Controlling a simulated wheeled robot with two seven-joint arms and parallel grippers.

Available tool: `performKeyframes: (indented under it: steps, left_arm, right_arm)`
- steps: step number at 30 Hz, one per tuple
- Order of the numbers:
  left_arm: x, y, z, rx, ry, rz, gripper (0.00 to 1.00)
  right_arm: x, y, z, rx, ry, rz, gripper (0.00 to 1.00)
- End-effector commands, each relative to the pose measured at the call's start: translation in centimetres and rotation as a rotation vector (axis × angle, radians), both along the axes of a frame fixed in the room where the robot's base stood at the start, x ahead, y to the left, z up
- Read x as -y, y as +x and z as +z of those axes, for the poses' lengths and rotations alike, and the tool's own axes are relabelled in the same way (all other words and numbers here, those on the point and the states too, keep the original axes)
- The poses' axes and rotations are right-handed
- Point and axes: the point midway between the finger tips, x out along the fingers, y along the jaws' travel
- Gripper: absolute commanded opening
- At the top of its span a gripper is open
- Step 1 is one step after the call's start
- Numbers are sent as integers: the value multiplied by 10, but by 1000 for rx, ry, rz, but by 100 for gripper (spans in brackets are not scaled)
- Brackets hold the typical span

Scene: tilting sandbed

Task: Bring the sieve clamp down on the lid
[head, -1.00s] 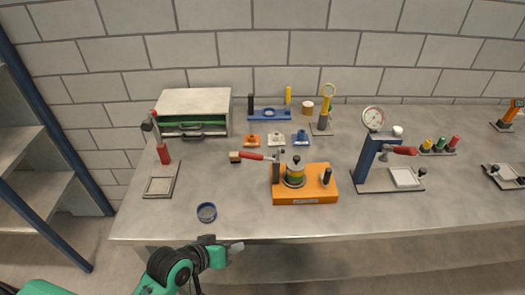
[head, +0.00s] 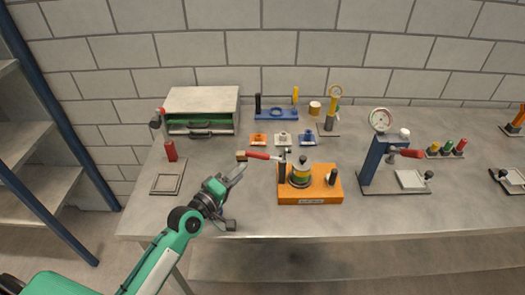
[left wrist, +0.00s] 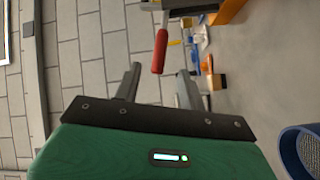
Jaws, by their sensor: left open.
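The sieve clamp's red handle (head: 258,156) sticks out to the left from a dark post on the orange base (head: 318,186). The sieve stack (head: 300,178) stands on that base under a grey lid (head: 301,165) with a dark knob. I cannot tell where the clamp's pressing end lies against the lid. My left gripper (head: 238,173) is open and empty, left of and a little in front of the handle. In the left wrist view the red handle (left wrist: 160,52) shows beyond the gap between the open fingers (left wrist: 157,85), apart from them. My right gripper is not in view.
A wooden block (head: 241,156) lies at the handle's left end.

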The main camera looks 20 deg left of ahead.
Motion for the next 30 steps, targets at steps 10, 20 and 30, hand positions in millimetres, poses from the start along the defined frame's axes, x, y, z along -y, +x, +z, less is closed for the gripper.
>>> performKeyframes:
  steps: [10,20,30]
  left_arm:
    - [25,61,4,1,3,-1,41]
    - [41,103,1,0,3,-1,41]
    - [44,110,0,-1,4,-1,41]
  right_arm:
    - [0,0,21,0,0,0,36]
    - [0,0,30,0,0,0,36]
    - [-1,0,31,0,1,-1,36]
